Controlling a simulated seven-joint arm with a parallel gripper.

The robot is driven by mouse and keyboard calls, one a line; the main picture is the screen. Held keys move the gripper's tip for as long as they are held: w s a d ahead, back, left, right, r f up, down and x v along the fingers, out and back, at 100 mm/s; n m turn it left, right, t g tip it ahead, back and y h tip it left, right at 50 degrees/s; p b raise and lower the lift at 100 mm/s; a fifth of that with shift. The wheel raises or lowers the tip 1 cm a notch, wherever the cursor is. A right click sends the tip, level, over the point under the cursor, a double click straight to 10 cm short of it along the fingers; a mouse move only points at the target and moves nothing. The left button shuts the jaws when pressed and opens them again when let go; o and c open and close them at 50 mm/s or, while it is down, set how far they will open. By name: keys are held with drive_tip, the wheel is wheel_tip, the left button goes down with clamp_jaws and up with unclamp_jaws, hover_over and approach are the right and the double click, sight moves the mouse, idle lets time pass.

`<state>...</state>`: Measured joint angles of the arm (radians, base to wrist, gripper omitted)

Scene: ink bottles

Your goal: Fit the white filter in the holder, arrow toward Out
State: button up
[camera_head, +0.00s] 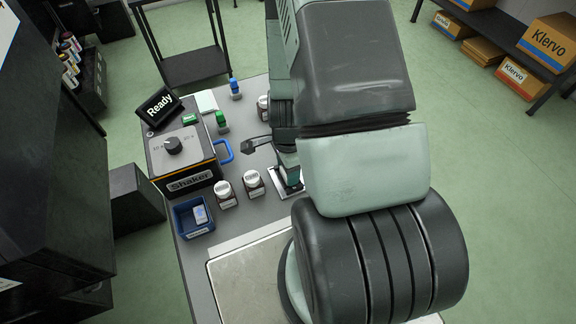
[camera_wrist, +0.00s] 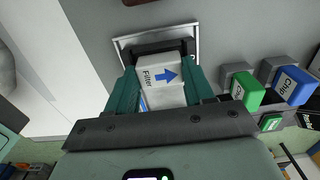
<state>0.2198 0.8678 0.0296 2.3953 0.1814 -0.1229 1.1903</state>
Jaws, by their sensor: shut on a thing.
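My gripper (camera_wrist: 163,72) is shut on the white filter (camera_wrist: 150,92), with one teal finger on each side. The filter's face reads "Filter" and its blue arrow points right in the wrist view. The holder (camera_wrist: 122,43) is a pale metal frame with a dark bracket, right at the filter's far end. I cannot tell whether the filter sits in it or just above it. No "Out" mark is readable. In the head view my gripper (camera_head: 288,160) is over the holder's plate (camera_head: 279,190); my arm hides much there, including the filter.
The Shaker (camera_head: 184,160) stands to the left, with a Ready sign (camera_head: 160,106) behind. Two bottles (camera_head: 225,195) (camera_head: 253,183) stand close left of the holder. A blue tray (camera_head: 188,225) holds a small white-and-blue item.

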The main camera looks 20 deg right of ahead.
drive_tip(key=o, duration=1.5)
drive_tip(key=shift+c, duration=0.2)
drive_tip(key=shift+r, duration=3.5)
